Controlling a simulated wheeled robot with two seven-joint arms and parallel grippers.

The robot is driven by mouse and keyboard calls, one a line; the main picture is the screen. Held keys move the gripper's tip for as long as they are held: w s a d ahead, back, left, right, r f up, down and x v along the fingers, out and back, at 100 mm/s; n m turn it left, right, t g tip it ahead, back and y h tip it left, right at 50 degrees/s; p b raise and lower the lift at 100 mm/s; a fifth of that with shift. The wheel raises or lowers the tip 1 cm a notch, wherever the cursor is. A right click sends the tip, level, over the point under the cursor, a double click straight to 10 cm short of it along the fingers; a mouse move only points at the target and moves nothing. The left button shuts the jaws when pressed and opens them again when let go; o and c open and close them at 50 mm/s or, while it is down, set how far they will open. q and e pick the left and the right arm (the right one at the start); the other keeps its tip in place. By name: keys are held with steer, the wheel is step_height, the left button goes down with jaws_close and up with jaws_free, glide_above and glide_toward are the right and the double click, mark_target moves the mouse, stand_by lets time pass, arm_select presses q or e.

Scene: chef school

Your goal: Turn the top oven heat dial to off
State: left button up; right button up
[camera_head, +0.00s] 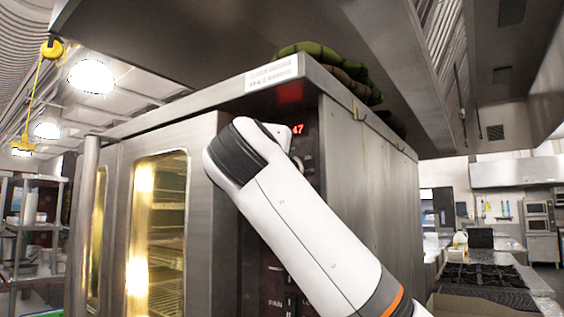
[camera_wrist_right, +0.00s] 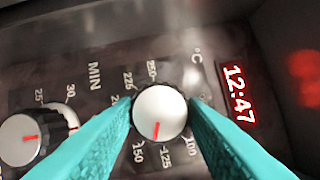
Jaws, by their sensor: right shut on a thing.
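The heat dial (camera_wrist_right: 160,112) is a round silver knob in the right wrist view. It sits on a dark panel inside a ring of temperature numbers with a °C mark. Its red line points down in the picture, between the 125 and 150 marks. My right gripper (camera_wrist_right: 160,104) has its two teal fingers on either side of the dial, shut on it. In the head view the oven (camera_head: 218,128) is a large steel unit with lit glass doors. My white right arm reaches across its control panel and hides the dial and the fingers. My left gripper is not in view.
A second silver dial (camera_wrist_right: 25,138), marked MIN, lies left of the heat dial. A red clock display (camera_wrist_right: 237,93) reads 12:47 to the right. Dark green items (camera_head: 325,62) lie on the oven top. A stove (camera_head: 480,276) stands at right.

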steer(key=shift+w+a+r+n+g+h+p, duration=0.15)
steer(key=shift+n+g+h+p, duration=0.85)
steer(key=shift+n+p, duration=1.9)
steer(key=shift+w+a+r+n+g+h+p, duration=0.1)
steer(key=shift+n+g+h+p, duration=0.3)
steer(key=shift+n+g+p, duration=1.85)
steer(key=shift+w+a+r+n+g+h+p, duration=0.15)
steer(key=shift+n+g+h+p, duration=0.55)
steer(key=shift+n+p, duration=2.85)
steer(key=shift+s, duration=0.1)
steer(key=o, duration=1)
steer(key=shift+c, duration=0.2)
steer(key=shift+r, duration=0.1)
